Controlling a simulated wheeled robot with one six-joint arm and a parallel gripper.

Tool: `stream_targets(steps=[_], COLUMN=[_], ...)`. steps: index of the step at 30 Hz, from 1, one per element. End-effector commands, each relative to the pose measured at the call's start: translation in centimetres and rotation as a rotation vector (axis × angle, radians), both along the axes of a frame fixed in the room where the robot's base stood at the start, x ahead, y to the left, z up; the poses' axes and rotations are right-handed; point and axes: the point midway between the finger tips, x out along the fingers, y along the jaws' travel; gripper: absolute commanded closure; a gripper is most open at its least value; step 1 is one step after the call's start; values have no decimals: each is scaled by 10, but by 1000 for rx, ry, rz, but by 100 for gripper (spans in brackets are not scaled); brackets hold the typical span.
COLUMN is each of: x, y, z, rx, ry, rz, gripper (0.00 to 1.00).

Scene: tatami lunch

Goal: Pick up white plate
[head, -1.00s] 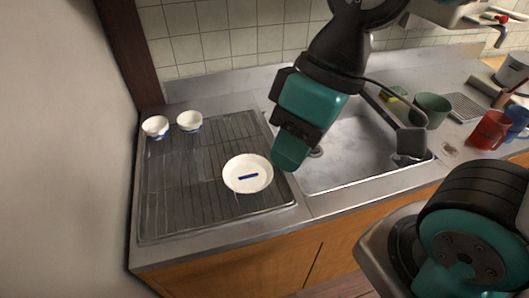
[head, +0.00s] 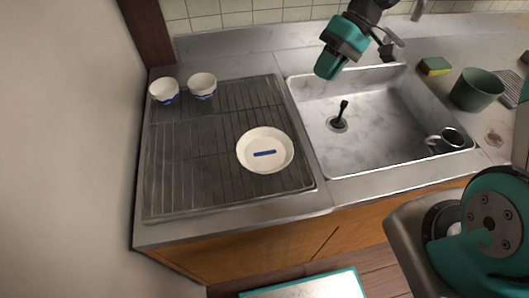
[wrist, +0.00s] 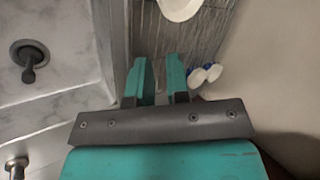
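The white plate (head: 264,150) is round, with a blue mark in its middle. It lies on the right part of the ribbed drainboard, left of the sink. In the wrist view the plate (wrist: 180,8) is cut off by the top edge. My gripper (head: 327,68) is above the back left of the sink, up and to the right of the plate in the head view and apart from it. In the wrist view my gripper (wrist: 159,66) has its two teal fingers spread with an empty gap between them.
Two white bowls with blue bases, a left bowl (head: 164,91) and a right bowl (head: 202,86), stand at the drainboard's back left. The sink (head: 390,125) holds a metal cup (head: 446,141). A green cup (head: 476,89) and a sponge (head: 434,66) are at the right. The drainboard (head: 185,150) is otherwise clear.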

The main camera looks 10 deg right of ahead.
Motion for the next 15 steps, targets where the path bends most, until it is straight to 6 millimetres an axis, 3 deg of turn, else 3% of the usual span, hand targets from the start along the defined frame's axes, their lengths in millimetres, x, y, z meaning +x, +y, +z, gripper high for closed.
stream_targets(steps=[15], x=[-23], y=[52], z=[-82], rx=[3], ry=[10], rz=[-1], gripper=[84])
